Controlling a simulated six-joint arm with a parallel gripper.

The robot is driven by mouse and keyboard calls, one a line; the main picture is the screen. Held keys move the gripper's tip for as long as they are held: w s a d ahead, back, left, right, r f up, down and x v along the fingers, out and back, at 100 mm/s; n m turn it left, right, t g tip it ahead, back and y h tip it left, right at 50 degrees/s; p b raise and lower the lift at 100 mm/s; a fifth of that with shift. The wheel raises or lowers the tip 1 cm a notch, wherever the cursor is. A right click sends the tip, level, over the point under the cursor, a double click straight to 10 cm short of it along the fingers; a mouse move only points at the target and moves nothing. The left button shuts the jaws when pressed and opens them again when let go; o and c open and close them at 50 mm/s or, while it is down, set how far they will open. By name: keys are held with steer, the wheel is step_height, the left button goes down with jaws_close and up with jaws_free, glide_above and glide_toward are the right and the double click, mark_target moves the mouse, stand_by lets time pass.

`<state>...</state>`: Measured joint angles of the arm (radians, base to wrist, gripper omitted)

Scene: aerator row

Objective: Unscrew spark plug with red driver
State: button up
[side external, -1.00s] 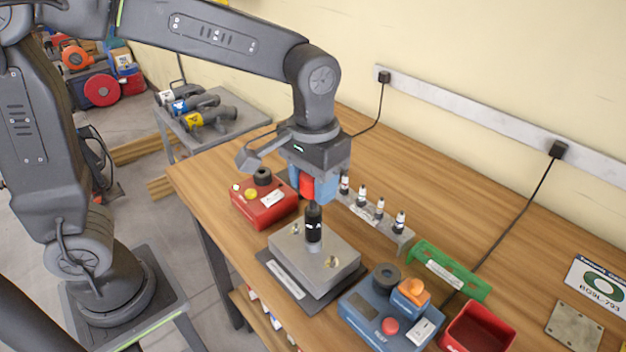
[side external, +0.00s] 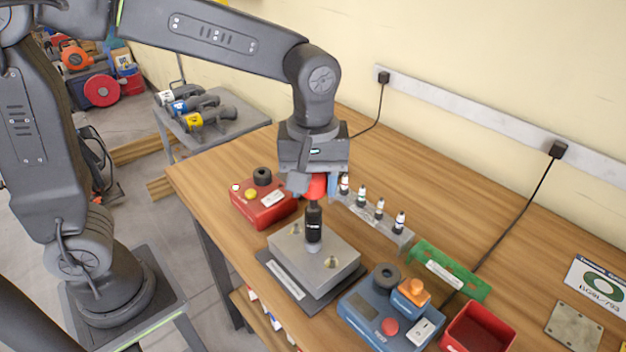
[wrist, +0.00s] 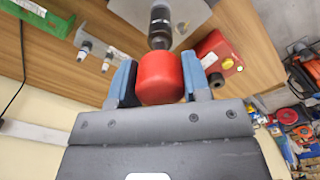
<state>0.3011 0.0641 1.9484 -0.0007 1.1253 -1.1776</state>
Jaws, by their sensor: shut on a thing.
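My gripper (wrist: 160,82) is shut on the red driver (wrist: 161,76), with a blue-padded finger on each side of its handle. The driver also shows in the side view (side external: 317,186), pointing straight down, partly hidden by my wrist. Its black socket (side external: 314,222) stands upright over the grey metal block (side external: 335,275). A pale metal part (side external: 314,248) shows just under the socket at the block's top; the spark plug itself is otherwise hidden. Two brass-rimmed holes (side external: 331,262) in the block are uncovered.
A rack with several spark plugs (side external: 379,209) stands behind the block. A red box (side external: 264,205) sits to the left, and a blue box with buttons (side external: 390,318), a green rack (side external: 448,270) and a red bin (side external: 478,330) to the right. The bench's right rear is mostly clear.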

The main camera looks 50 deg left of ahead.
steer(key=shift+f+n, duration=0.25)
steer(key=shift+n, duration=0.35)
steer(key=n, duration=0.7)
steer(key=shift+n, duration=0.4)
steer(key=o, duration=1.3)
steer(key=shift+r, duration=0.15)
steer(key=shift+c, duration=0.2)
